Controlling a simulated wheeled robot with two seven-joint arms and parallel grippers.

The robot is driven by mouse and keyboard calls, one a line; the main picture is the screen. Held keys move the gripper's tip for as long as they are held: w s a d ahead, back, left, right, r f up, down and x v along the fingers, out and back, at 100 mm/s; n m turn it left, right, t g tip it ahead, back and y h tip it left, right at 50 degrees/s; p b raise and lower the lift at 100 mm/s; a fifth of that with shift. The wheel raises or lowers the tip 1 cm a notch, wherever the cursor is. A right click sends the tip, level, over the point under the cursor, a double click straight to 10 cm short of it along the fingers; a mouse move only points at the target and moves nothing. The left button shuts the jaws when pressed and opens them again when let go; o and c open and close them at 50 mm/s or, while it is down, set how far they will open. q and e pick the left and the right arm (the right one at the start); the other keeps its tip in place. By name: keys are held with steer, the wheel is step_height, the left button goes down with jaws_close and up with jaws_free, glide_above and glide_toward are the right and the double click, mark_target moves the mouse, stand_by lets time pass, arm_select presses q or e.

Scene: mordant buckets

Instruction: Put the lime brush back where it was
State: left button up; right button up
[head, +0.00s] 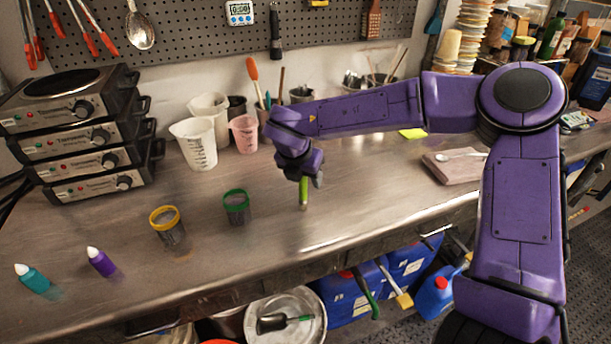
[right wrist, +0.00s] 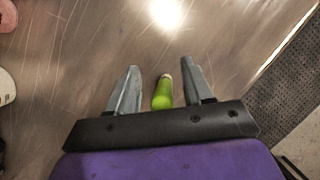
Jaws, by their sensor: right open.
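The lime brush (head: 303,193) is a short lime-green stick with a pale end, on or just above the bare steel bench under my right gripper (head: 309,178). It looks upright in the head view. In the right wrist view the lime brush (right wrist: 162,95) lies between the two grey fingers of my right gripper (right wrist: 160,70), with a gap on each side. The jaws are open. The brush's upper part is partly hidden by the gripper in the head view. My left gripper is not in view.
A green-rimmed pot (head: 236,208) and a yellow-rimmed pot (head: 169,230) stand to the left. Purple (head: 102,263) and teal (head: 34,280) bottles are at the front left. White beakers (head: 196,145) and a pink cup (head: 244,134) stand behind.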

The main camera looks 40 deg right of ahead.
steer(key=b+v, duration=0.1)
steer(key=v, duration=1.1)
steer(key=shift+r, duration=0.25)
steer(key=shift+s, duration=0.1)
